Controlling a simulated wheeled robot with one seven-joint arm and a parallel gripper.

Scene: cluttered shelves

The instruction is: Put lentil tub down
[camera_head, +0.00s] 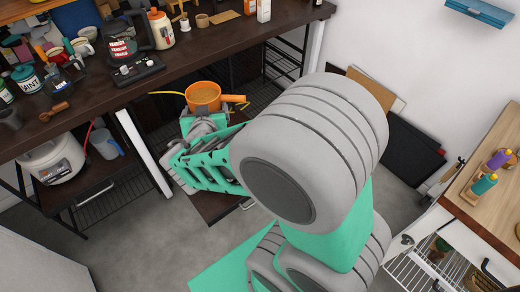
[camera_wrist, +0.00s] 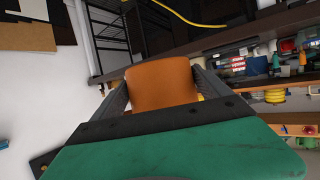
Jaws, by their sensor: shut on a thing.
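The lentil tub (camera_head: 203,97) is an orange round container with a tan filling visible at its open top. It looks roughly upright in the head view, in front of the dark workbench's edge. In the wrist view the orange tub (camera_wrist: 162,86) sits between the two dark fingers of my gripper (camera_wrist: 161,92). My gripper (camera_head: 204,122) is shut on the tub from the near side. The tub's underside is hidden, and an orange stub shows at its right in the head view.
The dark workbench (camera_head: 190,48) is crowded with jars, tools and a black tray (camera_head: 138,70). Some bare bench top shows along its front edge. Wire shelving (camera_head: 280,65) and a white canister (camera_head: 52,160) are below. A wooden counter (camera_head: 490,205) with bottles stands at right.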

